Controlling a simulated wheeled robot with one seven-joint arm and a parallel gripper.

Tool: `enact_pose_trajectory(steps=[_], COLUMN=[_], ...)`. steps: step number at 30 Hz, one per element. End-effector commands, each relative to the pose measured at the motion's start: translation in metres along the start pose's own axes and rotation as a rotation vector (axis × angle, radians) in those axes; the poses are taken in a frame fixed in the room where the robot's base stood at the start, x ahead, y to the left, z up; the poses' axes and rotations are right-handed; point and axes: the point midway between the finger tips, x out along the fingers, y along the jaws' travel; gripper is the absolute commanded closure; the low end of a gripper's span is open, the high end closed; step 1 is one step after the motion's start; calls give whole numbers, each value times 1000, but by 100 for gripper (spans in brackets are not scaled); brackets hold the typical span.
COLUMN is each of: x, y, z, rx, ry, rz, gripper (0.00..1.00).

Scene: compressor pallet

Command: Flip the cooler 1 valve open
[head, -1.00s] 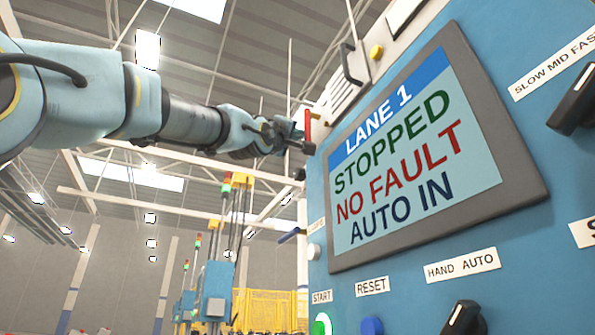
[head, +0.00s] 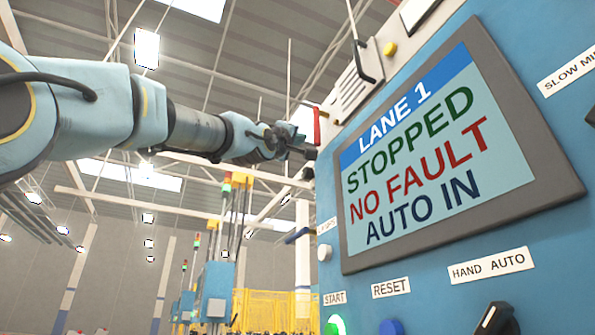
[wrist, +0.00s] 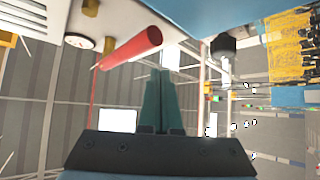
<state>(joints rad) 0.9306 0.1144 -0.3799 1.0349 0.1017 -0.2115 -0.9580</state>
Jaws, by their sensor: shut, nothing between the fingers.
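A red lever handle (head: 318,126) sticks out at the left edge of the blue cabinet, beside the screen. A red bar with a round end (wrist: 132,47) crosses the upper wrist view; it looks like the same lever. A blue handle (head: 297,236) juts from the cabinet's left edge lower down. No label shows which one is the cooler 1 valve. My gripper (head: 308,153) is just below the red lever in the head view. In the wrist view its fingers (wrist: 156,78) are together and empty, with the tips below the red bar. I cannot tell whether they touch it.
The blue cabinet fills the right side, with a screen (head: 450,150) reading LANE 1 STOPPED, NO FAULT, AUTO IN. A RESET button (head: 391,327) and a HAND AUTO switch (head: 496,318) sit below it. A round gauge (wrist: 79,41) shows near the red bar.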

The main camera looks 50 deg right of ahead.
Motion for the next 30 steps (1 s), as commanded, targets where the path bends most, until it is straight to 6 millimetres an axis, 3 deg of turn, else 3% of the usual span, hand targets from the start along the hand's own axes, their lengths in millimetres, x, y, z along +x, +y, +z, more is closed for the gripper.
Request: enact_pose_trajectory(steps=[13,19,30], x=[-61,-74,-76], y=[39,53,55], z=[-13,-18,-20], rx=[4,3,2], ry=[4,1,2], rz=[-3,-5,-7], gripper=[100,100,100])
